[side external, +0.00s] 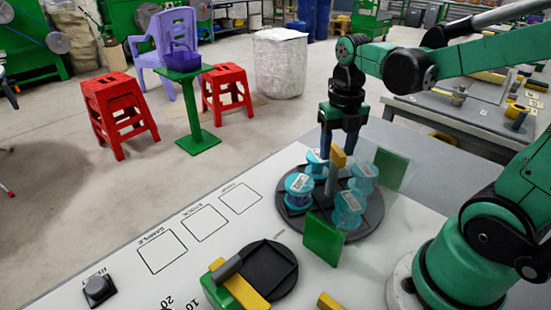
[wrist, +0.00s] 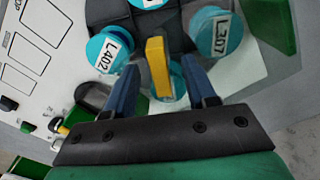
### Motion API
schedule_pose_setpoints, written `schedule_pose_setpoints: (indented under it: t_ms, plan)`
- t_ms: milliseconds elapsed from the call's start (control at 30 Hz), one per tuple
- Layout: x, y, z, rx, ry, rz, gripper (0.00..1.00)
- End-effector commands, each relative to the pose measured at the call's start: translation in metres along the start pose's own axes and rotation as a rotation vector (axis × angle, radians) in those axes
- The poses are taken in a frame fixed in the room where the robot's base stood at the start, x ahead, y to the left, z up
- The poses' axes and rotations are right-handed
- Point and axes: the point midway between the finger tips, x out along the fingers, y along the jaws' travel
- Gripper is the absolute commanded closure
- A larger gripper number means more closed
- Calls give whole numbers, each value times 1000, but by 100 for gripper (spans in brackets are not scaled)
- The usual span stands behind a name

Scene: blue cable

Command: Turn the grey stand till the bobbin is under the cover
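The round dark grey stand (side external: 296,226) holds several blue bobbins, among them one at the left (side external: 298,190). In the wrist view, bobbins labelled L402 (wrist: 110,50) and L307 (wrist: 216,36) show. A grey post at the stand's middle carries a yellow bar (side external: 338,157). A clear cover has green end plates (side external: 323,239) and seems to overlap the right-hand bobbins (side external: 347,212); its exact edges are hard to see. My gripper (wrist: 158,88) is open, pointing down, with the yellow bar (wrist: 158,65) between its blue fingers and gaps on both sides.
A smaller dark disc (side external: 268,270) with a grey and yellow lever stands at the front. A black RESET button (side external: 99,289) and printed squares (side external: 162,251) are on the pale table. The cover's far green plate (side external: 391,169) stands close right of my gripper.

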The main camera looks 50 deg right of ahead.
Motion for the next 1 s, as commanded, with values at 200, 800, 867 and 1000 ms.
schedule_pose_setpoints:
  t_ms: [200, 800, 867, 1000]
  plan:
    - [0, 0, 0, 0, 0, 0, 50]
    - [-54, 0, 0, 0, 0, 0, 50]
    - [-56, 0, 0, 0, 0, 0, 50]
    - [-56, 0, 0, 0, 0, 0, 50]
